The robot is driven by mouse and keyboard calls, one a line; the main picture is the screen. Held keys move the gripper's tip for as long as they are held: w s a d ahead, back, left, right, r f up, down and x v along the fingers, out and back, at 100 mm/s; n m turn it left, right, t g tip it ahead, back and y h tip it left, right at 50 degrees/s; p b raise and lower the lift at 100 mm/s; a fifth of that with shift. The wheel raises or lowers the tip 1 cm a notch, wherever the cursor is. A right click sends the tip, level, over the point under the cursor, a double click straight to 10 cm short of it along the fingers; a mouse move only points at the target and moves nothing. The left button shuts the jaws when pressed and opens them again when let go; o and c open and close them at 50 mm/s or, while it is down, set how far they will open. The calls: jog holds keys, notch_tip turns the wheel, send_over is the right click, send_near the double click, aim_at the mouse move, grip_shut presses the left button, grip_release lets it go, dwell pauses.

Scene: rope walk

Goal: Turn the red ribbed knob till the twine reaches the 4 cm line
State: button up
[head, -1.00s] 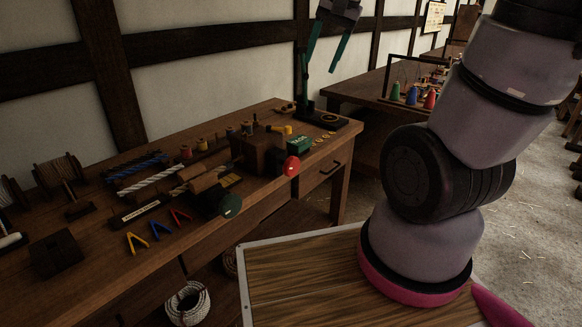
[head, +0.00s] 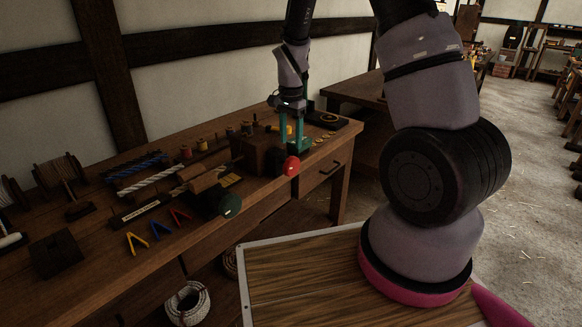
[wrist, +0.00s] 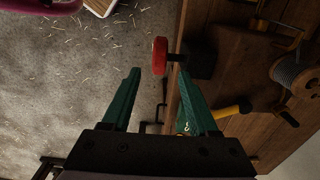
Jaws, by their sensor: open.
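The red knob (head: 291,166) sticks out from the front of a dark wooden block (head: 262,153) near the right end of the bench. In the wrist view the red knob (wrist: 159,56) shows edge-on, on a short shaft, just past my fingertips. My gripper (head: 292,140) points down just above the knob in the head view. Its green fingers are apart and nothing is between them; the wrist view shows the open gripper (wrist: 158,75) too. A white twisted twine (head: 152,187) lies along the bench to the left. The 4 cm line cannot be made out.
A dark green knob (head: 230,205) sits at the bench's front edge left of the red one. Yellow, blue and red clips (head: 160,230) lie on the bench. A yellow-handled tool (wrist: 232,110) lies near my right finger. Open floor (wrist: 70,90) is in front.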

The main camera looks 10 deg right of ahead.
aim_at(291, 166)
notch_tip(291, 166, down, 11)
jog(key=shift+r, duration=0.2)
dwell(0.3)
grip_shut()
